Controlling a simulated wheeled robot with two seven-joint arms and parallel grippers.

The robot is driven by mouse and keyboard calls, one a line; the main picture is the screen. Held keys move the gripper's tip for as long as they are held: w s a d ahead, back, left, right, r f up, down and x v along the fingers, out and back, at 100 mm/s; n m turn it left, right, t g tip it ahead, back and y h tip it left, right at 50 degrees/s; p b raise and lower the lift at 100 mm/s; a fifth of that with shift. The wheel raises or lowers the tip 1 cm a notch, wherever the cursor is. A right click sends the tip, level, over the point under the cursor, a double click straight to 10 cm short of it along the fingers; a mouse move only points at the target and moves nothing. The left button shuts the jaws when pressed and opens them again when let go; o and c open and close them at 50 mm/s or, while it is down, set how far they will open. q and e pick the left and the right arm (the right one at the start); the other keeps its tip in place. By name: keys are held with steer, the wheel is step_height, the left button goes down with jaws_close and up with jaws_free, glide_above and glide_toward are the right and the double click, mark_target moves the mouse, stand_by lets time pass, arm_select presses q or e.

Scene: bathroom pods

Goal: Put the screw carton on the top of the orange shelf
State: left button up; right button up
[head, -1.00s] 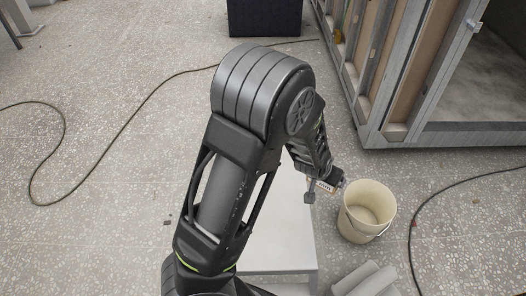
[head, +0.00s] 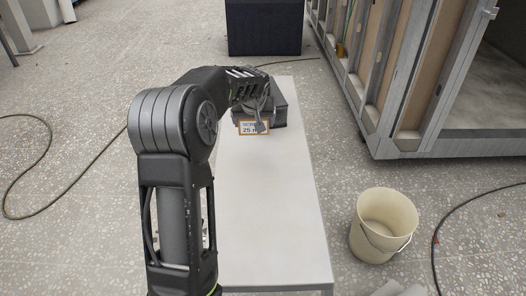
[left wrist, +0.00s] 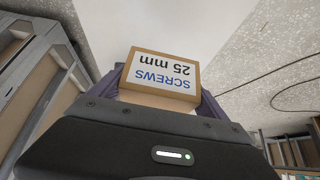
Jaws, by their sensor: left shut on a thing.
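The screw carton (head: 249,128) is a small box with a white label, orange-brown edges and "25 mm" print. In the left wrist view the carton (left wrist: 160,72) sits between the two dark fingers, its "SCREWS 25 mm" label upside down. My left gripper (head: 258,120) is shut on it, over the far part of the white table. I cannot tell from the head view how high it is held. I cannot make out the orange shelf in the head view. My right gripper is not in view.
A dark grey case (head: 282,110) is at the white table's (head: 270,220) far end, beside my gripper. The near tabletop is clear. A cream bucket (head: 383,225) stands right of the table. A framed pod (head: 440,75) is at the right, a dark box (head: 264,27) at the back. Cables cross the floor.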

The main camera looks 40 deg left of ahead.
arm_select(q)
steer(key=shift+r, duration=0.1)
steer(key=b, duration=0.2)
glide_above(255, 150)
steer(key=s+d, duration=0.1)
steer(key=s, duration=0.1)
steer(key=shift+w+d+f, duration=0.1)
steer(key=shift+d+f, duration=0.05)
steer(key=shift+f, duration=2.4)
steer(key=shift+f+b, duration=0.65)
steer(key=shift+f, duration=1.85)
steer(key=shift+f, duration=0.1)
steer(key=o, duration=1.6)
